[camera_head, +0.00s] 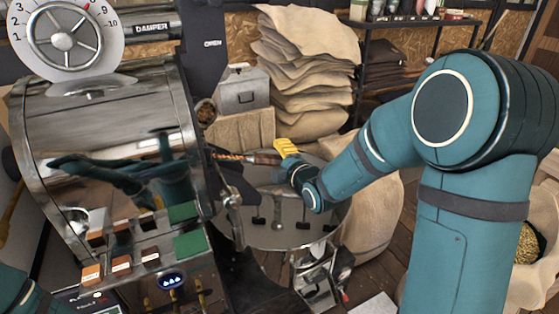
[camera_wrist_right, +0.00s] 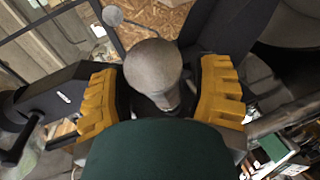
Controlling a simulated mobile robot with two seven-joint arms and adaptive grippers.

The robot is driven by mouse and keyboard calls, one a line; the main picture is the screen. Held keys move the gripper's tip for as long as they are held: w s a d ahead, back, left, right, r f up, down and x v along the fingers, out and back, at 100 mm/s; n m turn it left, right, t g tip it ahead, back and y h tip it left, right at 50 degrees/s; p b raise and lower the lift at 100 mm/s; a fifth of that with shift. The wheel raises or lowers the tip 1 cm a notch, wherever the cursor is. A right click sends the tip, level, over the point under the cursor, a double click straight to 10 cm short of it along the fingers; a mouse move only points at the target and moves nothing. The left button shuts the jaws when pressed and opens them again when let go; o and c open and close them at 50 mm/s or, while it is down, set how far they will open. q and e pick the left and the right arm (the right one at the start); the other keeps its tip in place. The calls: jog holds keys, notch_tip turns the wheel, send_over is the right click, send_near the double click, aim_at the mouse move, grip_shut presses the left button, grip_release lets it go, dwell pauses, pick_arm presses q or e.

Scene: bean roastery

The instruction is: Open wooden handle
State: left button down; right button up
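A brown wooden handle (camera_head: 262,158) sticks out from the front of the steel roaster, towards my right gripper (camera_head: 287,148). The right gripper's yellow fingers are at the handle's outer end. In the right wrist view a rounded knob-like end (camera_wrist_right: 153,68) lies between the two yellow fingers of my right gripper (camera_wrist_right: 160,95). The fingers are apart, with a clear gap on the knob's right side and little gap on its left. Contact is not clear. My left gripper is out of view; only part of the left arm shows at the bottom left.
The roaster drum (camera_head: 110,115) fills the left side. A round cooling tray (camera_head: 270,232) lies below the right gripper. Stacked sacks (camera_head: 305,75) and a metal box (camera_head: 242,90) stand behind. A full sack (camera_head: 375,215) stands beside the tray.

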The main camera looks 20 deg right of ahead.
jog(key=shift+s, duration=0.15)
jog(key=v, duration=0.7)
jog(key=shift+s+r, duration=0.1)
jog(key=shift+r, duration=0.05)
dwell(0.3)
